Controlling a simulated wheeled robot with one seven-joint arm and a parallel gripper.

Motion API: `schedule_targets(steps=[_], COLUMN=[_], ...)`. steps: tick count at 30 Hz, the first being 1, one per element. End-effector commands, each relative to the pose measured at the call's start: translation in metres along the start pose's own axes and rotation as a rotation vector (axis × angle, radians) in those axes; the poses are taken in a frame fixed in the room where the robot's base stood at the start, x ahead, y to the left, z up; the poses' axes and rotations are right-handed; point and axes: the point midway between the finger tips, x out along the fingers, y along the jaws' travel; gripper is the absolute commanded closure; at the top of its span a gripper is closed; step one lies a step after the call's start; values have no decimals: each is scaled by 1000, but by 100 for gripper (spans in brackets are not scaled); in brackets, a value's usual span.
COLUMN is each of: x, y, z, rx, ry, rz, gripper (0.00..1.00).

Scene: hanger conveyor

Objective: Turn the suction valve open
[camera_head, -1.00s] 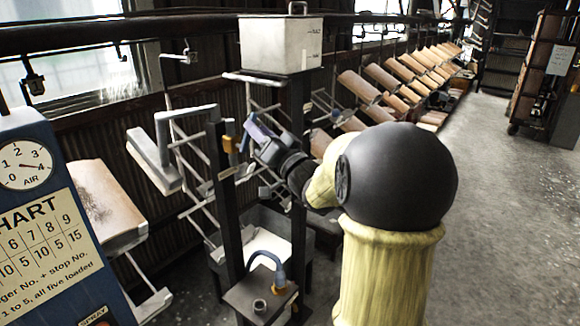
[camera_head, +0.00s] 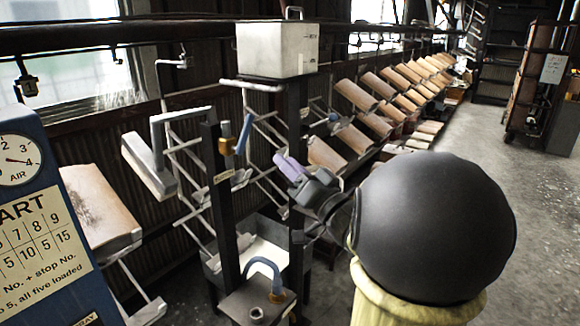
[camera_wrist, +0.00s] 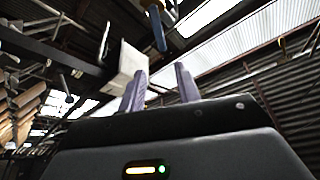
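A valve with a brass body (camera_head: 226,146) is mounted near the top of a dark post. Its blue lever (camera_head: 244,134) stands nearly upright, leaning slightly right. A small label (camera_head: 223,177) sits below, too small to read surely. The lever (camera_wrist: 157,30) also shows at the top of the wrist view, beyond and above the fingertips. My gripper (camera_head: 288,168) is to the right of the valve and lower, apart from it. Its lilac fingers (camera_wrist: 160,86) are spread with nothing between them, so it is open.
A white tank (camera_head: 277,48) stands above the frame. A grey bent bar (camera_head: 150,160) hangs left of the valve post. A blue hose (camera_head: 265,265) loops on the lower stand. A blue chart panel (camera_head: 45,215) is at left. Hangers with brown panels (camera_head: 358,140) line the right.

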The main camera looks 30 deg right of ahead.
Motion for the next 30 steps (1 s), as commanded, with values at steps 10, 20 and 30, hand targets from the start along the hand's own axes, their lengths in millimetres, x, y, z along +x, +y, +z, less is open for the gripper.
schedule_targets(steps=[10,20,30], x=[11,-19,-114], y=[26,60,30], z=[40,146,255], rx=[-86,-238,-306], ry=[-99,-506,-1148], rz=[205,578,723], gripper=[100,100,100])
